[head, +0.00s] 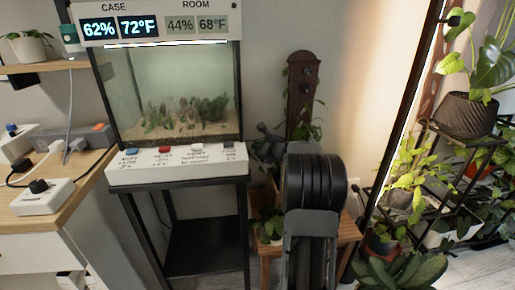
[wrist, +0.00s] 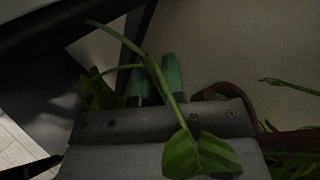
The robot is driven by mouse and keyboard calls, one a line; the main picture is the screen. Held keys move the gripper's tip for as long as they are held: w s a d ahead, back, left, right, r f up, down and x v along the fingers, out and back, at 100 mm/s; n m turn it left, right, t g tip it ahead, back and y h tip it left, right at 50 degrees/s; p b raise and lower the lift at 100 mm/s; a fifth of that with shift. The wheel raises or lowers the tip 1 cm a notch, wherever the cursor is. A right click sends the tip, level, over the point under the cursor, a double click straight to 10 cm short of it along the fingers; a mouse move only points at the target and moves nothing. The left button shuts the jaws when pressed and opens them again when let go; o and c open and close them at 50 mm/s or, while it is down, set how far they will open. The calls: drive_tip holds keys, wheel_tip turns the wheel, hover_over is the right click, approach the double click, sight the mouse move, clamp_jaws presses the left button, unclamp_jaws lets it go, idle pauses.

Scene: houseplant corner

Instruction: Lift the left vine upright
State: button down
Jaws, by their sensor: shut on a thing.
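The left vine (wrist: 161,80) is a thin green stem that runs between the green fingertip pads of my gripper (wrist: 154,84) in the wrist view. Its upper end slants up and left past the pads, and a broad leaf (wrist: 200,156) hangs in front of the gripper body. My gripper (head: 266,134) is shut on the stem. In the head view it is dark and small, just left of a brown wooden stake (head: 302,88) with dark knobs. Green leaves (head: 315,130) show right of the stake. My arm hides the pot and most of the vine.
A glass case (head: 185,100) on a black stand (head: 250,225) is close on the left, with labelled switches (head: 165,150) along its front. A wooden stool (head: 347,235) is below my arm. A dark-framed panel and a plant rack (head: 430,130) stand on the right.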

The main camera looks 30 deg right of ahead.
drive_tip(key=c, duration=1.2)
unclamp_jaws()
drive_tip(key=p+v, duration=0.3)
drive_tip(key=v, duration=1.1)
